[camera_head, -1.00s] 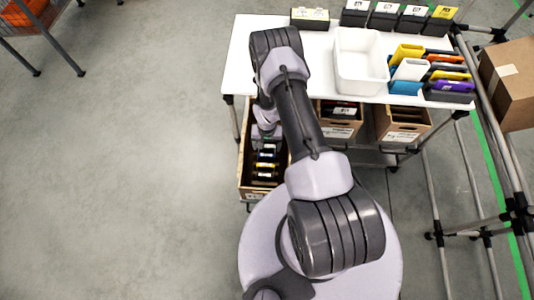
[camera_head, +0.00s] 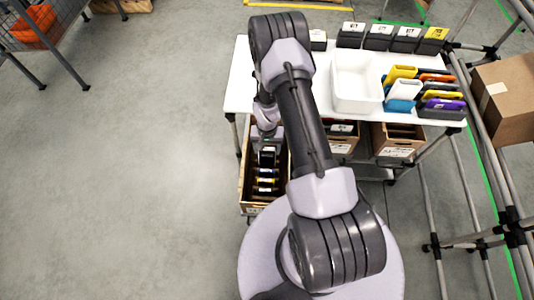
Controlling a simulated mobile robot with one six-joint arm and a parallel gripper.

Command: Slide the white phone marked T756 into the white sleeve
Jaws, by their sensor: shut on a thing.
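My gripper (camera_head: 266,143) is partly hidden by my arm, over the far part of the wooden carton (camera_head: 244,182) at the table's lower left. It is shut on a dark-looking phone (camera_head: 267,158) with a pale label, upright above the row in the carton. Its marking is too small to read, and I cannot tell whether it is the T756 phone. The white sleeve (camera_head: 405,88) leans on the table's right side, among yellow (camera_head: 399,74) and blue (camera_head: 398,106) sleeves. It stands apart from my gripper.
The white table (camera_head: 240,90) bears a white bin (camera_head: 357,85) and dark boxes (camera_head: 378,38) at the back. More wooden cartons (camera_head: 396,140) sit below its front edge. A rail frame and a brown box (camera_head: 505,100) stand at right. The floor at left is clear.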

